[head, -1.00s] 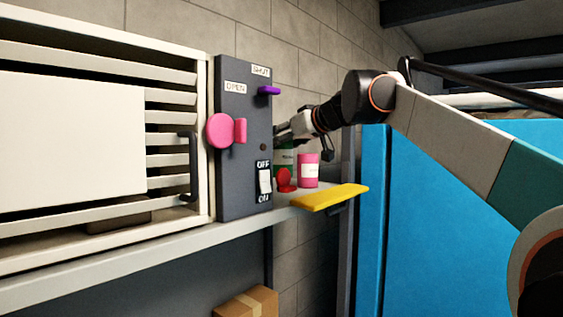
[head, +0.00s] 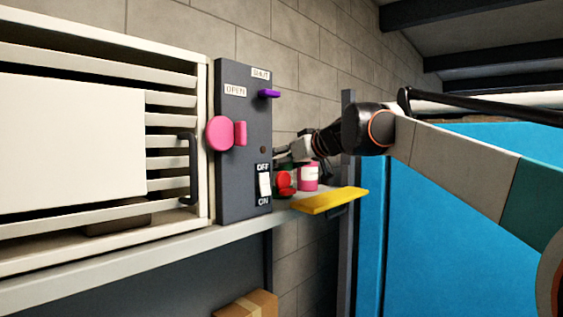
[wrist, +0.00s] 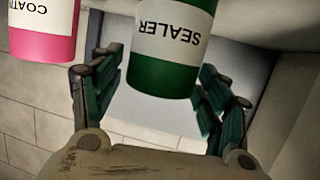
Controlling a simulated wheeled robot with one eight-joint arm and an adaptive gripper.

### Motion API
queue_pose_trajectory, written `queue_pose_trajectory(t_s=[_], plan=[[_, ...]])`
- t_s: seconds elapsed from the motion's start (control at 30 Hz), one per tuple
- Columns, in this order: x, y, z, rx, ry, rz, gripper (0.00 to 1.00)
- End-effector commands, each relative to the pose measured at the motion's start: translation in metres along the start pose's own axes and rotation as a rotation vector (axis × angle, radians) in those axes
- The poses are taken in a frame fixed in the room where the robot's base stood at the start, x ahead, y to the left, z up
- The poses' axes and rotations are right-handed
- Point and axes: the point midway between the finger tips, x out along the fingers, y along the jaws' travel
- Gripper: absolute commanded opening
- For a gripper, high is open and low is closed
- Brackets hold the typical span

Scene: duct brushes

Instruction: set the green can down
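The green can (wrist: 165,75), its SEALER label upside down in the wrist view, stands between the two fingers of my gripper (wrist: 158,70). A narrow gap shows between the left finger and the can. On the right, the can's edge overlaps or meets the finger, so contact there is unclear. The fingers look open around the can. In the head view my gripper (head: 281,152) is low over the shelf, and the green can (head: 284,165) is mostly hidden by my gripper and red parts. Its base is hidden.
A pink can (head: 308,178) stands close beside the green one. Red round parts (head: 285,181) are in front. A yellow board (head: 330,201) lies at the shelf end. A grey switch panel (head: 243,190) rises at the left, and a blue panel (head: 460,230) stands at the right.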

Motion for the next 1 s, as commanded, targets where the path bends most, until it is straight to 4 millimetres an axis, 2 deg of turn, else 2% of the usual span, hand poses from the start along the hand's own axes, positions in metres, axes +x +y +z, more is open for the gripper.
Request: queue_pose_trajectory(t_s=[0.37, 0.43, 0.57, 0.8, 1.0], plan=[[-0.001, 0.0, -0.004, 0.0, 0.0, 0.0, 0.73], [-0.008, 0.0, -0.003, 0.001, 0.0, 0.001, 0.73], [-0.028, 0.0, -0.002, 0.0, 0.0, 0.001, 0.73], [-0.078, 0.001, -0.002, 0.0, 0.0, 0.003, 0.73], [-0.108, 0.001, -0.002, 0.0, 0.0, 0.002, 0.73]])
